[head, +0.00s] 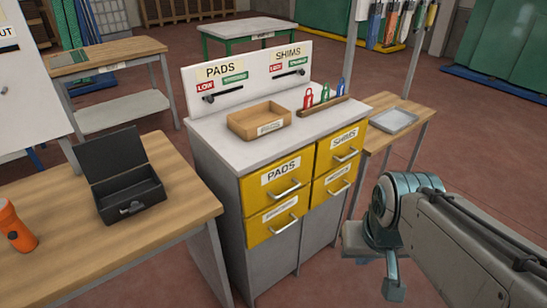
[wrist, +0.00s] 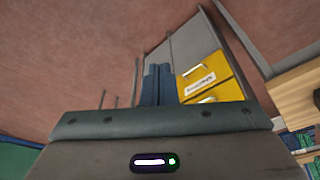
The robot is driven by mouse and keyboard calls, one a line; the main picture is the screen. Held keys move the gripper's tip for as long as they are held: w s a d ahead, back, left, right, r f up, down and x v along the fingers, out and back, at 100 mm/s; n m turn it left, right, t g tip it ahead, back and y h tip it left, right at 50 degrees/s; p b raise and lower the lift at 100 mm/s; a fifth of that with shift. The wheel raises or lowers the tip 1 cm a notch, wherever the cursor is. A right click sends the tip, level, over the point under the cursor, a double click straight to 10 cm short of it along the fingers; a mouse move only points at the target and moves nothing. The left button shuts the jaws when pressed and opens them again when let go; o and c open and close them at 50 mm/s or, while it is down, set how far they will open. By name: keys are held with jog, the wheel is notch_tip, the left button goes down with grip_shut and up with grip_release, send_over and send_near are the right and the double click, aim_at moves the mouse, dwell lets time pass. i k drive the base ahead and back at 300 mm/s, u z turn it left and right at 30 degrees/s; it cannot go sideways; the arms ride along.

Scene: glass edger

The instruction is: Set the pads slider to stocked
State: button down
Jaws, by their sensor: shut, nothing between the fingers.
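The pads slider (head: 208,98) is a small dark knob in a slot on the white upright panel (head: 262,80) at the back of the cabinet. It sits at the left end of the slot, under the red LOW label (head: 205,86). The green label (head: 235,77), too small to read surely, is above the right part. My gripper (wrist: 158,70) is shut and empty in the wrist view, its blue fingers together. In the head view my arm is at the right, in front of and well apart from the panel. The slider does not show in the wrist view.
A similar shims slider (head: 301,72) is on the panel's right. The cabinet top holds a wooden tray (head: 249,128) and a rack with red, green and blue tags (head: 325,108). Yellow drawers (head: 281,180) are below. A bench with a black open box (head: 100,200) stands left.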

aim_at(210, 99)
jog(key=k, duration=0.6)
jog(key=u, duration=0.65)
jog(key=i, duration=1.65)
jog(key=z, duration=0.45)
